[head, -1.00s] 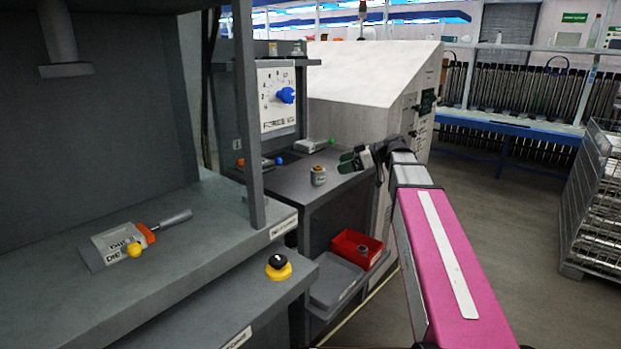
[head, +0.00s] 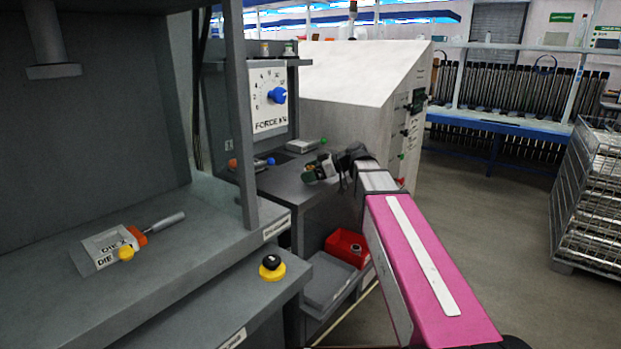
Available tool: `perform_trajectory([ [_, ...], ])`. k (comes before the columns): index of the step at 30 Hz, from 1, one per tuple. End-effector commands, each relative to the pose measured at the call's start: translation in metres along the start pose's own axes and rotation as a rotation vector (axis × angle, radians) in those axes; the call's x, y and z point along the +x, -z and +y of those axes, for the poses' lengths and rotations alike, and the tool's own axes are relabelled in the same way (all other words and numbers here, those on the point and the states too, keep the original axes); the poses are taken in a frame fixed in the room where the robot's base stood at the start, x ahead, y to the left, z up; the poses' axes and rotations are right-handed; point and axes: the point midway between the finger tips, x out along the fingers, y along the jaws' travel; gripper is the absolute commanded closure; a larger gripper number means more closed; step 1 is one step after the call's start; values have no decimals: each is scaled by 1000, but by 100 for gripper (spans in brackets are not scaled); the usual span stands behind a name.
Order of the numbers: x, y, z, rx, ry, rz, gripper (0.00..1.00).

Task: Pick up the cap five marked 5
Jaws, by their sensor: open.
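No cap with a readable 5 shows in the head view. My gripper (head: 312,174) is open at the end of my pink arm, low over the grey bench beside the white machine. It covers the spot where a small grey cylinder with a brownish top stood. That cylinder is now hidden or cannot be told apart from the gripper. I cannot tell whether the fingers are around it or touch it. Two small cap-like pieces stand on top of the dial housing, a left one (head: 264,50) and a right one (head: 288,50), too small to read.
A dial panel with a blue knob (head: 277,96) stands behind the bench (head: 280,183). A yellow-and-black button (head: 271,267) and a labelled die block (head: 105,248) are at the left.

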Motion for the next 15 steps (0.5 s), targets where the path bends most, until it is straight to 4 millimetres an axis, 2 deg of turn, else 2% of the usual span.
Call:
perform_trajectory([
  [3,8,0,0,0,-1,0,18],
  [8,8,0,0,0,-1,0,18],
  [10,8,0,0,0,-1,0,34],
  [14,8,0,0,0,-1,0,76],
  [15,8,0,0,0,-1,0,79],
])
